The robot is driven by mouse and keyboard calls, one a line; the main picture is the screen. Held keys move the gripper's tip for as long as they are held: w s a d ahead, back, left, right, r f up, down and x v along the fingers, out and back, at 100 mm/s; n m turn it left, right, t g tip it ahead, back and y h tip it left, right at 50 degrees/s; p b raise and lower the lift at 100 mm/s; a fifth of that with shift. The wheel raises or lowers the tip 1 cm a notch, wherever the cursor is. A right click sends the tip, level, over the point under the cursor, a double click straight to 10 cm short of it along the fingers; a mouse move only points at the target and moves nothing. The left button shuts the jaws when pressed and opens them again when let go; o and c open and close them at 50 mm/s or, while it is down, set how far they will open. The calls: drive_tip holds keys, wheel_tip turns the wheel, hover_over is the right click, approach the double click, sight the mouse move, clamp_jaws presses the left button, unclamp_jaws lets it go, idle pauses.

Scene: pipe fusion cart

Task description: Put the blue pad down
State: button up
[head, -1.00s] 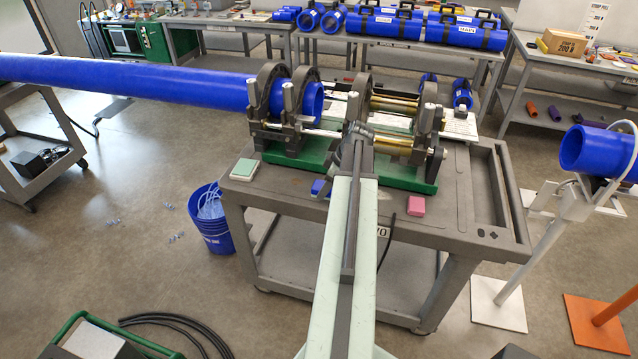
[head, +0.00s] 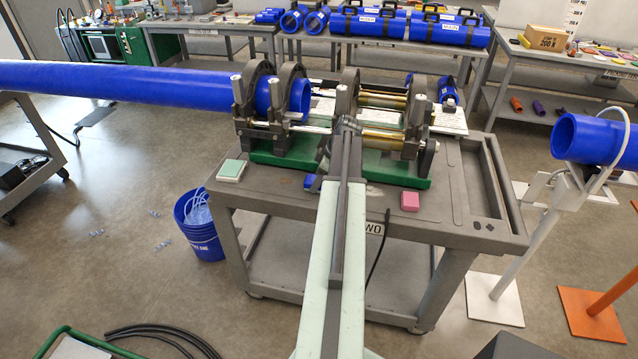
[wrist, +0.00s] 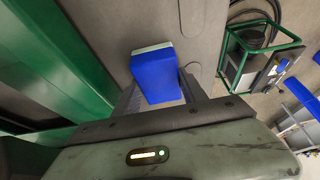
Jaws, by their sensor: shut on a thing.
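The blue pad (wrist: 155,78) is between the two fingers of my gripper (wrist: 160,92) in the wrist view. It is a blue block with a pale layer along its far edge. My gripper is shut on it. In the head view a small part of the blue pad (head: 310,182) shows just left of my arm, at the front of the grey cart top (head: 275,190). My arm hides most of the gripper there. I cannot tell whether the pad touches the cart top or is just above it.
A pale green pad (head: 230,170) lies at the cart's left corner and a pink pad (head: 410,201) right of my arm. The green-based fusion machine (head: 400,175) stands behind, clamping a long blue pipe (head: 150,82). A blue bucket (head: 200,235) stands left of the cart.

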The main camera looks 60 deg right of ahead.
drive_tip(key=shift+f, duration=0.25)
drive_tip(key=o, duration=1.4)
drive_tip(key=shift+r, duration=0.1)
drive_tip(key=shift+o, duration=0.2)
drive_tip(key=shift+s, duration=0.1)
drive_tip(key=p+v, duration=1.1)
drive_tip(key=v, duration=0.1)
drive_tip(key=shift+r, duration=0.25)
